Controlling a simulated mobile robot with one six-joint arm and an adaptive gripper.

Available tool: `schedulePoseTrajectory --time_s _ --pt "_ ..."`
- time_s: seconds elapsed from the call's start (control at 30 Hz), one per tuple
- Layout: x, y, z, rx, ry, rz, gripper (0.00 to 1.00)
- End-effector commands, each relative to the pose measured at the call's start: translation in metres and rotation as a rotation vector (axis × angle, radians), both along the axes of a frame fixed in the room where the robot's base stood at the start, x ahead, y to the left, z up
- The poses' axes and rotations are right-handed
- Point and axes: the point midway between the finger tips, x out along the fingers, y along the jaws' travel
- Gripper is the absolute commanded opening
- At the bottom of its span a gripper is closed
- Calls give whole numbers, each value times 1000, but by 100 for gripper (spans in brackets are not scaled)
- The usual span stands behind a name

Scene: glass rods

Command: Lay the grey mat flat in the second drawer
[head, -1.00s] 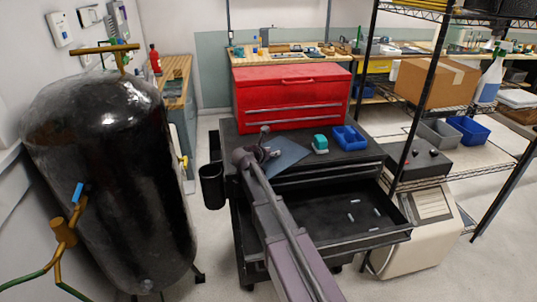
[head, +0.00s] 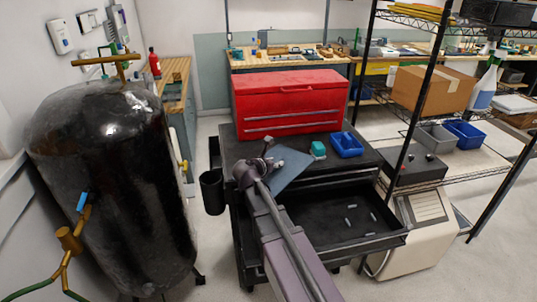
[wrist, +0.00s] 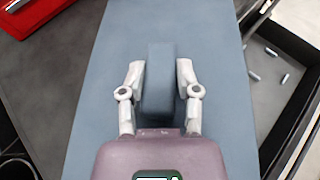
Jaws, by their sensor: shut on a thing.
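The grey mat (head: 291,172) is a flat blue-grey sheet with a raised block (wrist: 158,75) on it. My gripper (wrist: 160,82) is shut on this block, one finger on each side. In the head view the mat is held at the front edge of the black cart's top, left of centre, tilted in the picture. Its lower part reaches over the back left of the open drawer (head: 318,226); I cannot tell its exact height. The open drawer sits below a shut one.
On the cart top stand a red toolbox (head: 290,100), a teal-and-white item (head: 318,150) and a blue bin (head: 347,144). A black cup (head: 212,192) hangs at the cart's left side. A shelf post (head: 417,95) rises close to the right.

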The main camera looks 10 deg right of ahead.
Motion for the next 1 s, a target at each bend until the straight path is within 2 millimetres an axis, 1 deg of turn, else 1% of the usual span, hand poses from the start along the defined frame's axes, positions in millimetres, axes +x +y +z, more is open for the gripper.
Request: schedulePoseTrajectory --time_s 0.03,0.1,0.3,0.4,0.6,1.0 --pt "-18 0 2 -1 0 1 0" --pt "-31 0 4 -1 0 0 0" --pt "-61 1 6 -1 1 0 0" --pt "-69 1 7 -1 1 0 0" --pt "-77 2 7 0 0 0 0" --pt "-77 2 7 0 0 0 0"
